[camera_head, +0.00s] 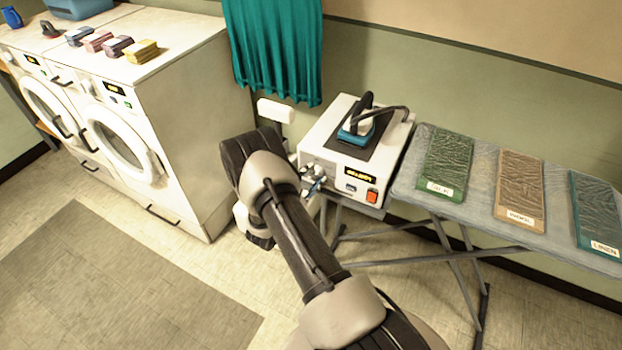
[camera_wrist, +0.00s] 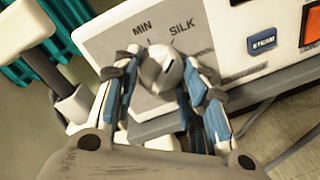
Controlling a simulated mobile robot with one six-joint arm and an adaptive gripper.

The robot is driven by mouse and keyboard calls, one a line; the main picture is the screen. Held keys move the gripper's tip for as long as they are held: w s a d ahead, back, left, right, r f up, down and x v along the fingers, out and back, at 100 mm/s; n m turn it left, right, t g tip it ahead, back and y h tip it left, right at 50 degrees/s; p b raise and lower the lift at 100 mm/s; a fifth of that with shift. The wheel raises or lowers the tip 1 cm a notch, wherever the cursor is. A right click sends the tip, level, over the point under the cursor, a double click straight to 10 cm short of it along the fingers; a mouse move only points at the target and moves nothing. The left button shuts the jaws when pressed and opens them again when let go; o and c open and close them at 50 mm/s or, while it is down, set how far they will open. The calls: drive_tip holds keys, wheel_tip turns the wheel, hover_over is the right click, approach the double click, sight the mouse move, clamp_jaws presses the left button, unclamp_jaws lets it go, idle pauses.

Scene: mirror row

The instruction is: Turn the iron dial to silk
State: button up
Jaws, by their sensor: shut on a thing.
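The iron station (camera_head: 325,143) is a white box with a teal and white iron (camera_head: 357,124) resting on top. In the wrist view its grey front panel carries the round silver dial (camera_wrist: 162,68), with the words MIN (camera_wrist: 142,28) and SILK (camera_wrist: 182,27) above it. My gripper (camera_wrist: 160,78) is shut on the dial, one blue-padded finger on each side. In the head view my gripper (camera_head: 313,180) is at the panel's left part, and the dial is mostly hidden there.
A blue STEAM button (camera_wrist: 262,43) and an orange-red switch (camera_head: 372,196) are right of the dial. An ironing board (camera_head: 482,172) with green, brown and teal cloths stands right. White washers (camera_head: 180,110) stand left, and a teal curtain (camera_head: 275,50) hangs behind.

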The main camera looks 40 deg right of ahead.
idle(0.3)
drive_tip(key=o, duration=1.1)
drive_tip(key=v, duration=1.2)
